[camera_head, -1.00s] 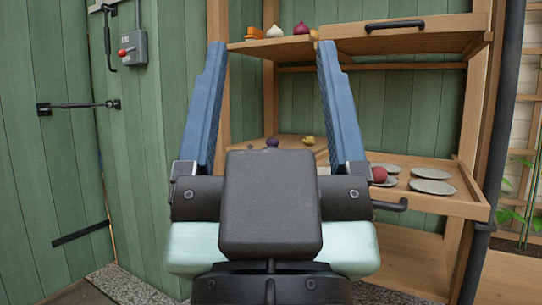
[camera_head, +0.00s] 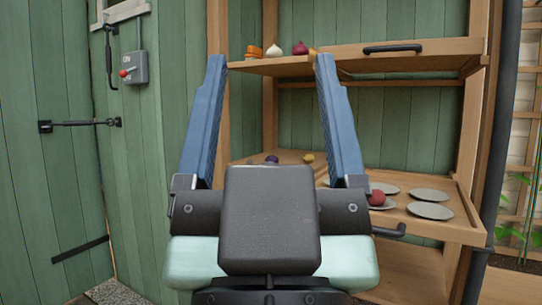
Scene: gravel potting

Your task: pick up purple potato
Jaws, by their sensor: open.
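The purple potato (camera_head: 271,159) is a small dark purple lump on the lower wooden shelf (camera_head: 245,160). It shows between the two blue fingers of my gripper (camera_head: 270,62), beyond them and lower than their tips in the picture. My gripper is open and empty, its fingers spread wide and pointing up and away. The black and pale green body of my gripper covers the middle front of the view and hides part of the lower shelf.
A yellowish lump (camera_head: 308,158) lies right of the potato. Grey saucers (camera_head: 431,211) and a red ball-like item (camera_head: 377,198) sit on the lower right tray. The upper shelf holds an orange item (camera_head: 254,52), a white bulb (camera_head: 274,51) and a purple onion (camera_head: 300,48).

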